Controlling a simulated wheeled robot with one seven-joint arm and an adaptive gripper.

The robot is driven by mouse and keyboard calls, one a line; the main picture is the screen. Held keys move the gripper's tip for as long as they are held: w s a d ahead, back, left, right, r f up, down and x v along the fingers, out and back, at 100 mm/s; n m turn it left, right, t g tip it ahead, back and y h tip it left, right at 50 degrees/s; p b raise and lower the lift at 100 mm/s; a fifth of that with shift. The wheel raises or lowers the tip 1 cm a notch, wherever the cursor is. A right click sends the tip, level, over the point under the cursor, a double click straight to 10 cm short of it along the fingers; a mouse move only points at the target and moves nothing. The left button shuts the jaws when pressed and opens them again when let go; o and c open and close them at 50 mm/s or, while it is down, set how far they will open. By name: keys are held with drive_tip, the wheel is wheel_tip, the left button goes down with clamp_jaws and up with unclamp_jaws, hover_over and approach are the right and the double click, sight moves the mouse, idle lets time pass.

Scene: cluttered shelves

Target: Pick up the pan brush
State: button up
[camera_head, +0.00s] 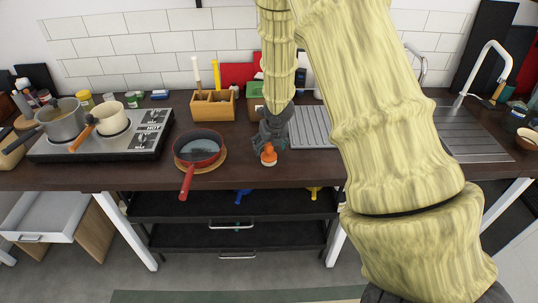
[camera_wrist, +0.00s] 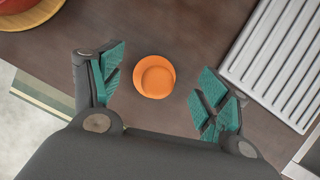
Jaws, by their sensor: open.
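The pan brush appears to be the small round orange object (camera_head: 268,156) standing on the dark wooden counter, between the red pan and the metal drainboard. In the wrist view its orange top (camera_wrist: 154,77) shows from above, and its bristles are not visible there. My gripper (camera_head: 272,138) points down close to it in the head view. In the wrist view my gripper (camera_wrist: 160,85) is open, with one teal-padded finger to the left of the brush and one to the right. Clear gaps show between the brush and both fingers.
A red pan (camera_head: 199,148) on a round wooden board stands left of the brush. A ribbed drainboard (camera_head: 312,127) lies to the right, and a wooden box (camera_head: 213,106) stands behind. A stove (camera_head: 105,137) holds pots at the left. The counter's front edge is near the brush.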

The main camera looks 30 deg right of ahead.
sight(268, 151)
drive_tip(key=shift+p+x, duration=0.5)
drive_tip(key=shift+x, duration=1.6)
drive_tip(key=shift+s+a, duration=0.15)
drive_tip(key=c, duration=1.1)
